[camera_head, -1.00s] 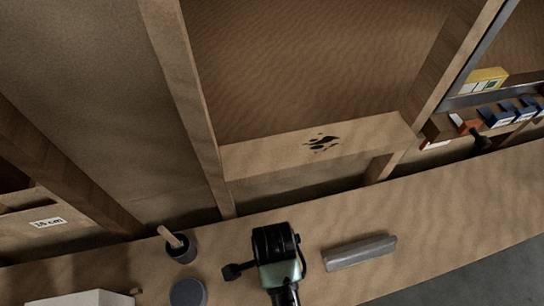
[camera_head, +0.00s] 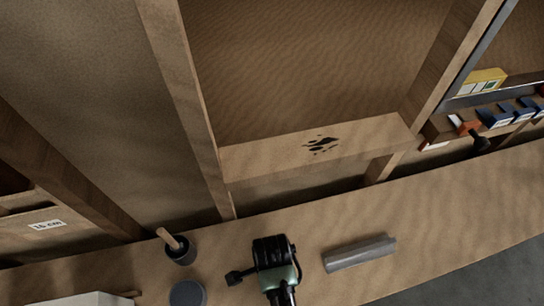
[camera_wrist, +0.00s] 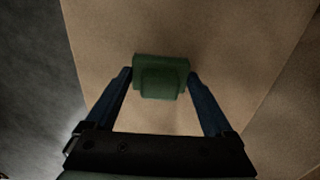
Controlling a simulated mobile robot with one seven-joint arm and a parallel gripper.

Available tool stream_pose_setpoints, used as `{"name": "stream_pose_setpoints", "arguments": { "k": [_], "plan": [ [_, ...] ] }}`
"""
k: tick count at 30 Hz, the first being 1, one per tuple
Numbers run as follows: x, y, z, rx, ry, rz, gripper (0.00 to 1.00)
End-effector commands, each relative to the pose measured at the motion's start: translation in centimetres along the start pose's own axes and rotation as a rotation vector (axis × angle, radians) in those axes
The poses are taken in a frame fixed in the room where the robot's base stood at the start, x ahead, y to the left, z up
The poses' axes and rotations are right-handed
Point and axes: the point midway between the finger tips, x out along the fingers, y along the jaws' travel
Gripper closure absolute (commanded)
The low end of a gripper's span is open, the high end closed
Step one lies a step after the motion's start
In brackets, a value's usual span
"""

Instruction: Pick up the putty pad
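The putty pad (camera_wrist: 160,76), a dark green block with a raised middle, shows in the wrist view on a tan wooden surface. My gripper (camera_wrist: 159,73) is open, with one blue-black finger on each side of the pad's near part. Small gaps seem to show between the fingertips and the pad's sides. In the head view the black and green end of my arm (camera_head: 274,262) is over the counter; the fingers and the pad are hidden there.
The wooden counter (camera_head: 440,205) holds a grey bar (camera_head: 360,252) to the right of my arm. To the left are a dark cup with a stick (camera_head: 180,250) and a grey round thing (camera_head: 187,294). A wooden shelf (camera_head: 300,150) is behind.

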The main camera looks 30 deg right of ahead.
Motion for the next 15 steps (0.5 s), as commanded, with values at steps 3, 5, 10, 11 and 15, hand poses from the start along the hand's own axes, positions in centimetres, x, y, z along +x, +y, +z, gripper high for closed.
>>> {"name": "stream_pose_setpoints", "arguments": {
  "k": [3, 5, 10, 11, 15],
  "plan": [
    [-0.02, -0.01, 0.0, 0.0, 0.0, 0.0, 0.59],
    [-0.03, -0.01, 0.0, 0.0, 0.0, 0.0, 0.7],
    [-0.05, -0.02, 0.0, 0.0, 0.0, -0.001, 0.72],
    [-0.07, -0.03, 0.0, 0.0, 0.0, -0.001, 0.72],
    [-1.0, -0.09, 0.0, 0.0, 0.0, -0.002, 0.72]
  ]
}}
